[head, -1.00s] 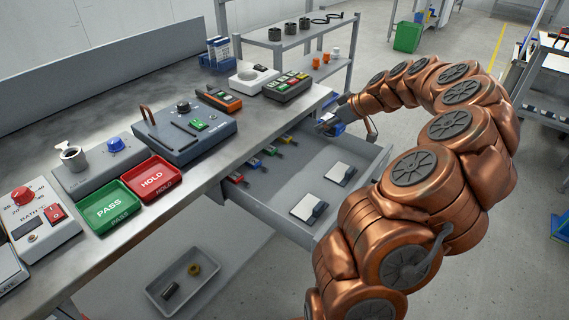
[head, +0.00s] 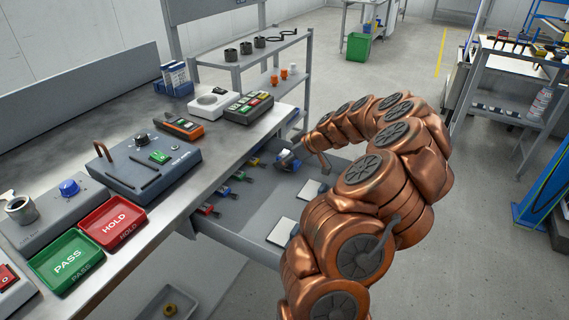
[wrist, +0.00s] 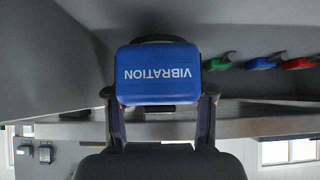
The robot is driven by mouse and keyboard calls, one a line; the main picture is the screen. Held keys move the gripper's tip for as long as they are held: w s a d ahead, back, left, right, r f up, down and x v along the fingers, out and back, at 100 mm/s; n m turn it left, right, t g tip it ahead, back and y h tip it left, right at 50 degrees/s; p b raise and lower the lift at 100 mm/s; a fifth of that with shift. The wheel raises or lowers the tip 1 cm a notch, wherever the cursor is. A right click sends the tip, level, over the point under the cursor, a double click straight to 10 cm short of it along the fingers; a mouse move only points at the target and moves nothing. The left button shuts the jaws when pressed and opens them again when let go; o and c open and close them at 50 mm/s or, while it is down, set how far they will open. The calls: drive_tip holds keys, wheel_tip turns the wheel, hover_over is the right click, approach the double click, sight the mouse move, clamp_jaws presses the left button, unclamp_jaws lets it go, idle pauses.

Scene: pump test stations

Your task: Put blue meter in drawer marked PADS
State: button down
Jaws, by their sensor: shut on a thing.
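The blue meter (wrist: 158,88), with VIBRATION printed on it, is held between the two fingers of my gripper (wrist: 160,110) in the wrist view. The print is upside down there. In the head view the meter (head: 287,162) is small, at the far end of the open drawer (head: 248,238) under the bench. My gripper (head: 296,152) is at that end of the drawer. I cannot tell whether the meter touches the drawer floor. No PADS marking is readable in these views.
The drawer holds several colored-handled tools (head: 240,176) along its bench side and white pads (head: 283,231).

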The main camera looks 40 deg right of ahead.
drive_tip(key=shift+f, duration=0.75)
drive_tip(key=shift+f+b, duration=0.25)
drive_tip(key=shift+b, duration=0.05)
drive_tip(key=shift+c, duration=2)
unclamp_jaws()
drive_tip(key=shift+r, duration=0.1)
drive_tip(key=shift+r, duration=0.1)
drive_tip(key=shift+r+p, duration=0.15)
drive_tip(key=shift+p, duration=0.2)
drive_tip(key=v, duration=0.7)
drive_tip(key=shift+s, duration=0.2)
